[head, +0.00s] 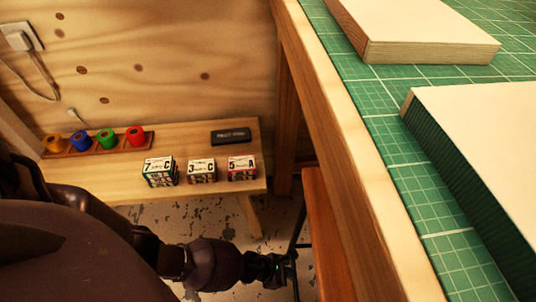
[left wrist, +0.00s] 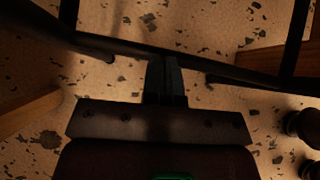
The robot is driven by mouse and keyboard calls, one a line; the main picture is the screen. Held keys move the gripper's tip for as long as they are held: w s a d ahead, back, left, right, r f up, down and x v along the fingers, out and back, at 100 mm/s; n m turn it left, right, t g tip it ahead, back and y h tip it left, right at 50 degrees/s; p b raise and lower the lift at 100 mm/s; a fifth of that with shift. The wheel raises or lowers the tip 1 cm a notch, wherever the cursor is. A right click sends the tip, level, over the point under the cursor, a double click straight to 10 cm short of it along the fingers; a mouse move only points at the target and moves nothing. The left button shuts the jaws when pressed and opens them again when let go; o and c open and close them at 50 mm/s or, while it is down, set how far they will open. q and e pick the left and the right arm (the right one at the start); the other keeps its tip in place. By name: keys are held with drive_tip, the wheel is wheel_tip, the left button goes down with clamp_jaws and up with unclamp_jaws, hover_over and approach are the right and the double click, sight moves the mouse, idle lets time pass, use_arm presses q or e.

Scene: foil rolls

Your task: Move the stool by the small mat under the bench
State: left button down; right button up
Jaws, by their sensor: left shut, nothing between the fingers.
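The stool has a reddish-brown wooden seat (head: 328,250) and thin dark legs (head: 298,222). It stands low against the left side of the tall bench (head: 345,150), whose edge hides part of the seat. My left gripper (head: 284,262) is beside the stool's legs, below seat height. In the left wrist view the left gripper (left wrist: 165,72) has its fingers together and empty, at a dark metal bar (left wrist: 110,44) that looks like the stool's frame. I cannot tell whether they touch. I see no small mat on the floor. My right gripper is out of view.
A low wooden table (head: 215,135) holds colored rolls on a rack (head: 98,144), several small boxes and a black case (head: 230,136). Green cutting mats (head: 390,125) and pale boards (head: 415,30) cover the bench top. Speckled floor (head: 225,215) shows between.

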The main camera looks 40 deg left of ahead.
use_arm(q)
drive_tip(key=w+d, duration=0.4)
drive_tip(key=shift+w+d, duration=0.15)
drive_tip(key=shift+w, duration=0.15)
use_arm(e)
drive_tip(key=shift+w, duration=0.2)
use_arm(q)
drive_tip(key=shift+s, duration=0.1)
